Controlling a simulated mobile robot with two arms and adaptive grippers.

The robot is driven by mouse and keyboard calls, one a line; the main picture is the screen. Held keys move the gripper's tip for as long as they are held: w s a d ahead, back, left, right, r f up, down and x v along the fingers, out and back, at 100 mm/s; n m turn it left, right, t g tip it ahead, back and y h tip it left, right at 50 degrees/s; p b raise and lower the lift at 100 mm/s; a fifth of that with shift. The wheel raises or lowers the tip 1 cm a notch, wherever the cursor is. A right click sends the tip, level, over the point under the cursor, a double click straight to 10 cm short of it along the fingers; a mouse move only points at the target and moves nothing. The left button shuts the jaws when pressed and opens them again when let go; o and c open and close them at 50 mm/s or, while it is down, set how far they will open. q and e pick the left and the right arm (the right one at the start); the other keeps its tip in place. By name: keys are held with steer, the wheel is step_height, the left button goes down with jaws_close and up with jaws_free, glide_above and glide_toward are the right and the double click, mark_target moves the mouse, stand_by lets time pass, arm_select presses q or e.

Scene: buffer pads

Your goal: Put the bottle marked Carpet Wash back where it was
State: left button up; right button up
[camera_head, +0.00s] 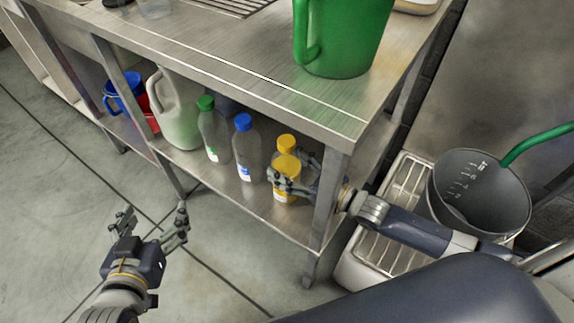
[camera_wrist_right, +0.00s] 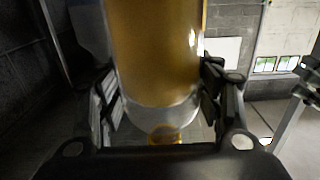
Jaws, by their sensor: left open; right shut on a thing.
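A clear bottle of amber liquid (camera_head: 286,164) with a yellow cap is upright at the right end of the lower shelf (camera_head: 262,206). My right gripper (camera_head: 290,182) is shut around its body. In the right wrist view the amber bottle (camera_wrist_right: 155,50) fills the space between the fingers. I cannot tell whether its base touches the shelf. A white label shows low on it, but its words are too small to read. My left gripper (camera_head: 152,226) is open and empty over the floor, apart from the shelf.
Left of the held bottle stand a blue-capped bottle (camera_head: 246,150), a green-capped bottle (camera_head: 213,135), a pale green jug (camera_head: 177,115) and a blue container (camera_head: 126,92). A steel table leg (camera_head: 328,195) stands close beside my right arm. A green jug (camera_head: 341,35) is on the tabletop; a grey bucket (camera_head: 480,190) is at right.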

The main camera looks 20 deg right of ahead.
arm_select(q)
steer(key=shift+r, duration=0.1)
arm_select(e)
steer(key=shift+r, duration=0.1)
steer(key=o, duration=1.6)
arm_select(q)
steer(key=shift+w+r, duration=0.1)
steer(key=s+a+f+g+y+p, duration=0.1)
steer(key=s+a+f+g, duration=0.1)
steer(key=s+f+g, duration=0.3)
step_height(320, 180, down, 2)
steer(key=shift+s+a+p, duration=0.25)
steer(key=shift+s+p, duration=0.1)
steer(key=shift+s, duration=0.4)
arm_select(e)
steer(key=v, duration=0.7)
steer(key=shift+s+d, duration=0.15)
steer(key=shift+s, duration=0.05)
